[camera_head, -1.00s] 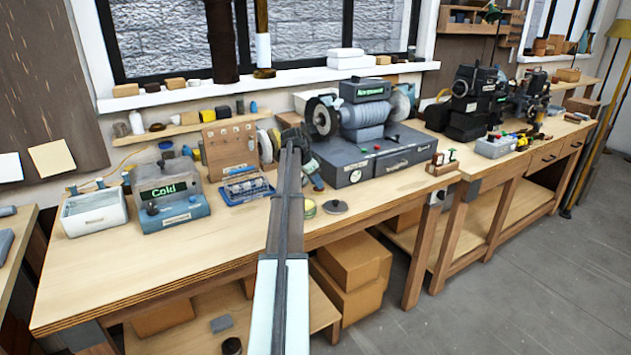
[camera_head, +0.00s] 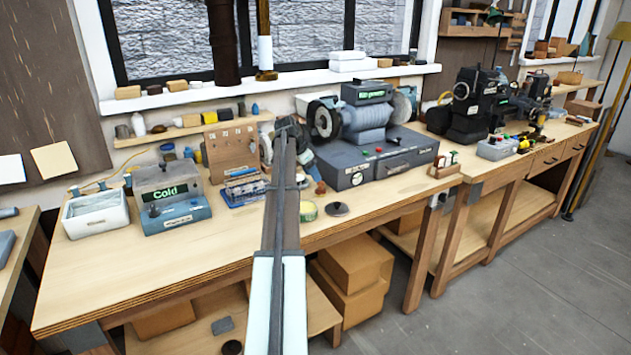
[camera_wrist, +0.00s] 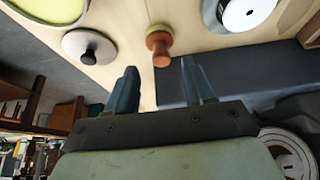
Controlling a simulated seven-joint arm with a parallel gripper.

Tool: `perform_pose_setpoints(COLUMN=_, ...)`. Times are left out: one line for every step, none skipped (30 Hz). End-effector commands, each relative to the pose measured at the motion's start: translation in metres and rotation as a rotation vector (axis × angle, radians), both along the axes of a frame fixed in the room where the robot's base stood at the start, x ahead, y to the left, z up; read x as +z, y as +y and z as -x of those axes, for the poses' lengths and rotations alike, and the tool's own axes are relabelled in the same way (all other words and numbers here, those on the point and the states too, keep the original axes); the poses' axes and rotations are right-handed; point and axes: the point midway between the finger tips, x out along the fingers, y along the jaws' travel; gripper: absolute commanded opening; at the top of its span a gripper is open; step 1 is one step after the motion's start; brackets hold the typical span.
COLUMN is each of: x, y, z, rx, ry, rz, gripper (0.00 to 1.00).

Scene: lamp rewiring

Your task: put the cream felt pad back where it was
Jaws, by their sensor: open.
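My gripper (camera_wrist: 160,72) is open, with nothing between its two blue-grey fingers in the wrist view. A small reddish-brown knobbed piece with a yellowish end (camera_wrist: 159,43) stands on the bench beyond the gap between the fingertips, apart from them. It also shows in the head view (camera_head: 320,187), just right of my arm. A round tin with a pale yellow face (camera_wrist: 45,8) is at the top left of the wrist view and on the bench in the head view (camera_head: 307,210). I cannot make out a cream felt pad with certainty.
A pale disc with a black knob (camera_wrist: 90,47) lies beside the tin. A grey bench grinder (camera_head: 370,125) on its dark base stands close right of my gripper. A wooden rack (camera_head: 230,142) and a box marked Cold (camera_head: 170,195) are to the left. The front left bench is clear.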

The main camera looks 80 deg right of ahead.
Motion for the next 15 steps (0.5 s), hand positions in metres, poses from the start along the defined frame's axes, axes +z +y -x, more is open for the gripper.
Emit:
perform_pose_setpoints(x=0.010, y=0.003, z=-0.003, rx=0.000, ry=0.000, rz=0.001, gripper=0.53)
perform_pose_setpoints(x=0.015, y=0.005, z=-0.005, rx=0.000, ry=0.000, rz=0.001, gripper=0.53)
perform_pose_setpoints(x=0.022, y=0.007, z=-0.007, rx=0.000, ry=0.000, rz=0.001, gripper=0.53)
perform_pose_setpoints(x=0.026, y=0.008, z=-0.009, rx=0.000, ry=0.000, rz=0.001, gripper=0.53)
perform_pose_setpoints(x=0.030, y=0.010, z=-0.011, rx=0.000, ry=0.000, rz=0.001, gripper=0.53)
perform_pose_setpoints(x=0.035, y=0.012, z=-0.013, rx=0.000, ry=-0.001, rz=0.001, gripper=0.53)
perform_pose_setpoints(x=0.039, y=0.013, z=-0.014, rx=0.000, ry=-0.001, rz=0.001, gripper=0.53)
perform_pose_setpoints(x=0.043, y=0.014, z=-0.015, rx=0.000, ry=0.000, rz=0.001, gripper=0.53)
perform_pose_setpoints(x=0.046, y=0.015, z=-0.017, rx=0.000, ry=0.000, rz=0.001, gripper=0.53)
perform_pose_setpoints(x=0.049, y=0.016, z=-0.018, rx=0.000, ry=-0.001, rz=0.001, gripper=0.53)
perform_pose_setpoints(x=0.051, y=0.017, z=-0.018, rx=0.000, ry=0.000, rz=0.000, gripper=0.53)
perform_pose_setpoints(x=0.054, y=0.018, z=-0.019, rx=0.000, ry=0.000, rz=0.000, gripper=0.53)
perform_pose_setpoints(x=0.055, y=0.019, z=-0.020, rx=0.000, ry=0.001, rz=-0.001, gripper=0.53)
perform_pose_setpoints(x=0.056, y=0.019, z=-0.020, rx=0.000, ry=0.001, rz=-0.001, gripper=0.53)
perform_pose_setpoints(x=0.058, y=0.020, z=-0.020, rx=0.000, ry=0.001, rz=-0.001, gripper=0.53)
